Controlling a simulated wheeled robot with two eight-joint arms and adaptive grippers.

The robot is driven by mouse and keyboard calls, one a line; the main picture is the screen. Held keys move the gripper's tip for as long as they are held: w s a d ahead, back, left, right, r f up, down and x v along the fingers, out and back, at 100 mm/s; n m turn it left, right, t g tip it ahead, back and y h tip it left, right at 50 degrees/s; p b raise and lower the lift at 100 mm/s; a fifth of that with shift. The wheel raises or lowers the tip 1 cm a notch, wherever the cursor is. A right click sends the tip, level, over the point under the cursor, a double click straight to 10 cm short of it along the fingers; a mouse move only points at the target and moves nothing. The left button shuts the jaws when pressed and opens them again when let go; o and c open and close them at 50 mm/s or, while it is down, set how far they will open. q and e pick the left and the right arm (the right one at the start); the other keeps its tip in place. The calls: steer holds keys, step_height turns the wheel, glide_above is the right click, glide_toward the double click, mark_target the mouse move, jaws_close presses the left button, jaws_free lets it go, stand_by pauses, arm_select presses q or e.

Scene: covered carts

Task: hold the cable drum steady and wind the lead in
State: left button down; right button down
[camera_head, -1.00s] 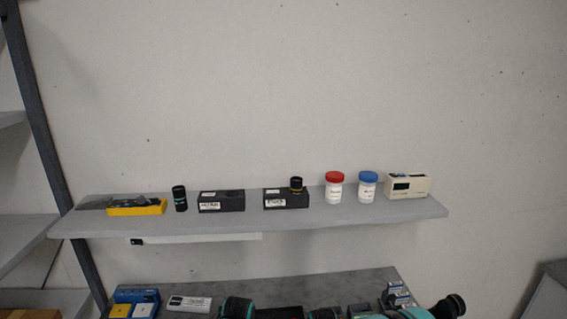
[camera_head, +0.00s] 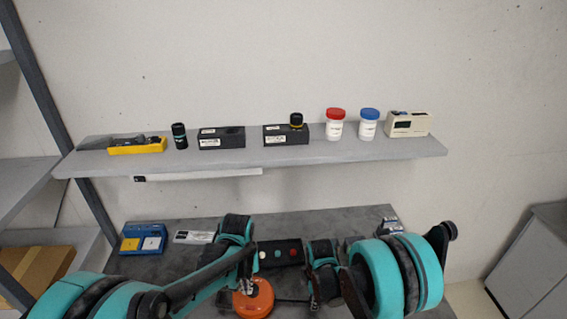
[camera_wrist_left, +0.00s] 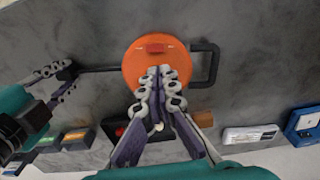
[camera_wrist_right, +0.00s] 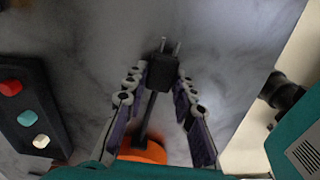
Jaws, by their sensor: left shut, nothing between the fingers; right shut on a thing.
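The orange cable drum (camera_head: 254,300) lies on the grey worktop, low in the head view and partly behind my left arm. The left wrist view shows its round face (camera_wrist_left: 135,65) with a red tab and a black handle (camera_wrist_left: 215,65). My left gripper (camera_wrist_left: 162,72) is shut and empty, its fingertips over the drum's face; whether they touch it is unclear. The black lead (camera_wrist_left: 97,69) runs straight from the drum to my right gripper (camera_wrist_right: 160,76). That gripper is shut on the black two-pin plug (camera_wrist_right: 163,73) at its end.
A black box with coloured buttons (camera_head: 279,253) stands behind the drum. A blue tray (camera_head: 143,238) and a label-bearing box (camera_head: 194,237) sit at the worktop's left. A shelf (camera_head: 250,161) above holds boxes and two jars. A grey cabinet (camera_head: 545,260) stands at right.

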mark_target(253, 290)
arm_select(q)
steer(key=shift+r, duration=0.25)
steer(key=d+f, duration=0.2)
steer(key=f, duration=0.3)
steer(key=shift+w+d+f, duration=0.1)
steer(key=shift+w+d, duration=0.25)
steer(key=shift+d, duration=0.05)
steer(key=shift+f, duration=0.25)
steer(key=shift+s+f, duration=0.2)
steer(key=shift+s, duration=0.05)
